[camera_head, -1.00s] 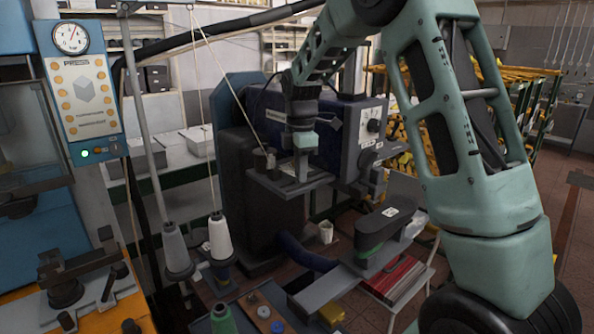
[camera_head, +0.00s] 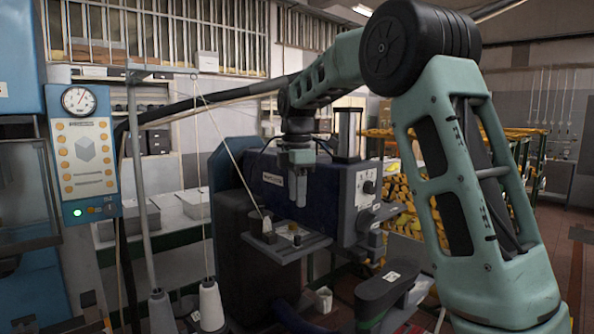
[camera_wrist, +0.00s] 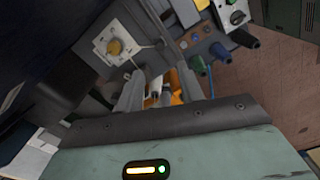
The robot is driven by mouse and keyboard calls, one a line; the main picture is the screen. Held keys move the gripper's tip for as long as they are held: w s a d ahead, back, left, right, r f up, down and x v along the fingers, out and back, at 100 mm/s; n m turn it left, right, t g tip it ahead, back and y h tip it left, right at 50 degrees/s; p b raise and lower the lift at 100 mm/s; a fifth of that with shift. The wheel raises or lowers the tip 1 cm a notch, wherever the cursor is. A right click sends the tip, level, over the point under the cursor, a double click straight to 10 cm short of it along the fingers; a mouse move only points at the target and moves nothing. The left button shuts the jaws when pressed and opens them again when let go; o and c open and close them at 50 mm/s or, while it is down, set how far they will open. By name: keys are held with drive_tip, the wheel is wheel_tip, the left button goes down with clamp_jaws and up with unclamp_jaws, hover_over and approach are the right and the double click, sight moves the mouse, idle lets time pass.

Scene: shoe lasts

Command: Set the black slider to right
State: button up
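My gripper (camera_head: 298,204) points down in the head view, above a small dark plate (camera_head: 290,250) on the front of the blue machine (camera_head: 325,195). In the wrist view its two grey fingers stand apart, with nothing clearly held between them (camera_wrist: 160,85). I cannot pick out the black slider with certainty. A light control panel (camera_head: 368,186) with a dark knob is on the machine's right side. It also shows at the top of the wrist view (camera_wrist: 234,14), with a black knob and a green part.
A press panel (camera_head: 87,165) with a gauge and a lit green lamp stands at the left. Thread cones (camera_head: 210,305) stand at the lower left. A dark arm-like fixture (camera_head: 385,295) juts out below the machine. Yellow-orange racks (camera_head: 400,215) are behind my arm.

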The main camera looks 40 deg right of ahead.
wheel_tip(320, 180, up, 7)
idle(0.3)
